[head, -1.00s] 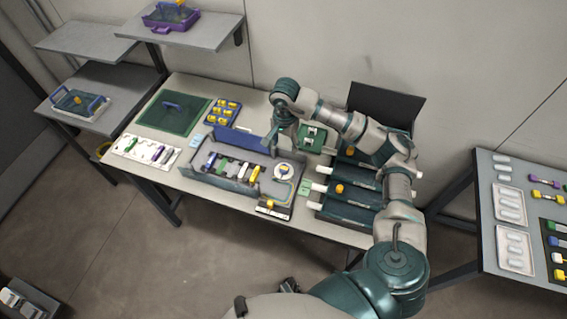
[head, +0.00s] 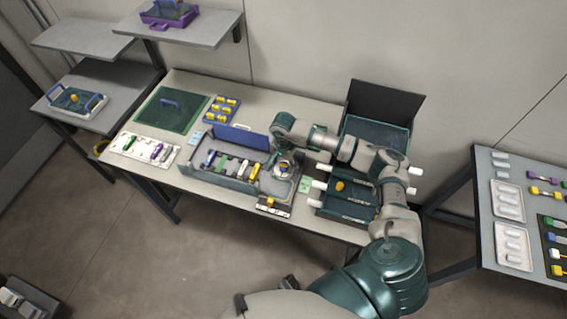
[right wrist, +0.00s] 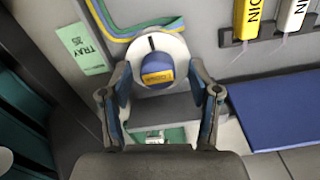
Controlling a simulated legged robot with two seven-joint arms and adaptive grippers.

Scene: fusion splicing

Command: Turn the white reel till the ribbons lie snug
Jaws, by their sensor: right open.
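The white reel (right wrist: 172,49) carries a blue knob with a yellow label and a dark mark on its rim. In the head view, my right gripper (head: 284,167) is over the reel at the right end of the blue-grey splice tray (head: 218,180) and hides most of it. In the right wrist view, my right gripper (right wrist: 160,82) is open, with one finger on each side of the reel's knob; I cannot tell whether they touch it. Blue, green and yellow ribbons (right wrist: 135,30) curve beside the reel on its far side. My left gripper is not clearly in view.
Yellow (right wrist: 249,18) and white modules stand beside the reel. A green tray label (right wrist: 84,48) lies on the other side. In the head view, dark drawers (head: 345,205) stand right of the splice tray, and a green mat (head: 172,112) lies at the left.

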